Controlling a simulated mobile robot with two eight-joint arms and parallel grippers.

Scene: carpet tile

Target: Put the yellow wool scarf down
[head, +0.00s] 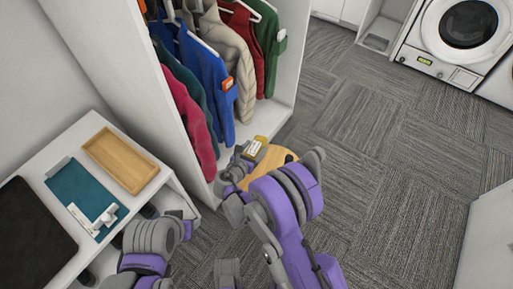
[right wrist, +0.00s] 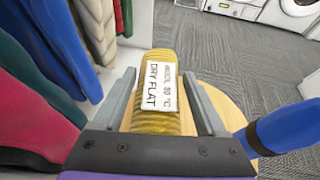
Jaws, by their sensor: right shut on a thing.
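The yellow wool scarf (head: 256,147) is a ribbed, folded bundle with a white care label; it also shows in the right wrist view (right wrist: 154,119), where the label reads wool, 30 °C, dry flat. My right gripper (head: 246,157) is shut on it, with one finger along each side in the right wrist view (right wrist: 160,105). The scarf is over or at a round wooden top (head: 272,164); I cannot tell whether it touches it. My left arm shows at the lower left of the head view, but its fingers do not.
An open wardrobe (head: 283,118) with several hanging garments stands just left of the scarf. A white shelf unit at the left bears a wooden tray (head: 99,147) and a teal board (head: 72,191). A washing machine (head: 455,40) stands far right. Grey carpet between is clear.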

